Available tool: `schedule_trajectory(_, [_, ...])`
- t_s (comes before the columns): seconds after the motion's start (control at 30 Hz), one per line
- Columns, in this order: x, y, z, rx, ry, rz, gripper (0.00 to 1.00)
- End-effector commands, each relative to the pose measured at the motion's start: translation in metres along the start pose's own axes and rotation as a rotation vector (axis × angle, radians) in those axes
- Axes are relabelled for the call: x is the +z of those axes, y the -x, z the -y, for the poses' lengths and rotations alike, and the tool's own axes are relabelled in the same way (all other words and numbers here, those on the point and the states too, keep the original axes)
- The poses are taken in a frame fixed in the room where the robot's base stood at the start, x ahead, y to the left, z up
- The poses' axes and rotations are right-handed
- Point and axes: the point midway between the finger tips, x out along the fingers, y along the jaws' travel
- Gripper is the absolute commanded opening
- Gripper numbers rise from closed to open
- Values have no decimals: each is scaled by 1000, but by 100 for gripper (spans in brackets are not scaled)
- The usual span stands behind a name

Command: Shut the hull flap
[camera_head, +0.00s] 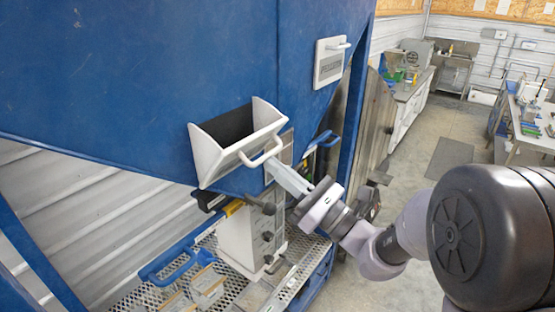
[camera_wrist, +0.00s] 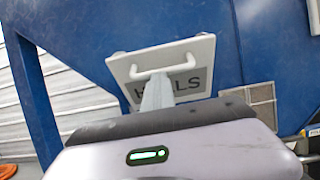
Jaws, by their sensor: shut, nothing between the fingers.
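The hull flap (camera_head: 240,150) is a white tilt-out flap on the blue hopper. In the head view it hangs open, tilted outward with white side cheeks and a dark opening behind it. Its white bar handle (camera_head: 262,153) is on the front face. In the wrist view the flap (camera_wrist: 195,52) shows a grey label, partly hidden by my fingers, with "H" and "LS" readable. My gripper (camera_head: 273,168) is shut and empty, its fingertips just below and in front of the handle. In the wrist view my gripper (camera_wrist: 158,84) overlaps the flap's lower face under the handle; contact is unclear.
A second white flap (camera_head: 331,62) with a handle sits flush higher right on the hopper (camera_head: 110,70). Open concrete floor (camera_head: 440,145) lies right, with benches beyond.

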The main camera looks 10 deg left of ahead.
Motion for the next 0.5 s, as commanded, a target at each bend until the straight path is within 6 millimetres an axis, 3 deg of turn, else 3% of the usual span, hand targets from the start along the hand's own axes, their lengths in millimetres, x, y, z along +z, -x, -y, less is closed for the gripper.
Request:
schedule_trajectory(0.03, [20,-11,2,0,1,-40,0])
schedule_trajectory(0.1, [25,-18,3,1,2,-104,0])
schedule_trajectory(0.5, [36,-53,3,3,0,-120,0])
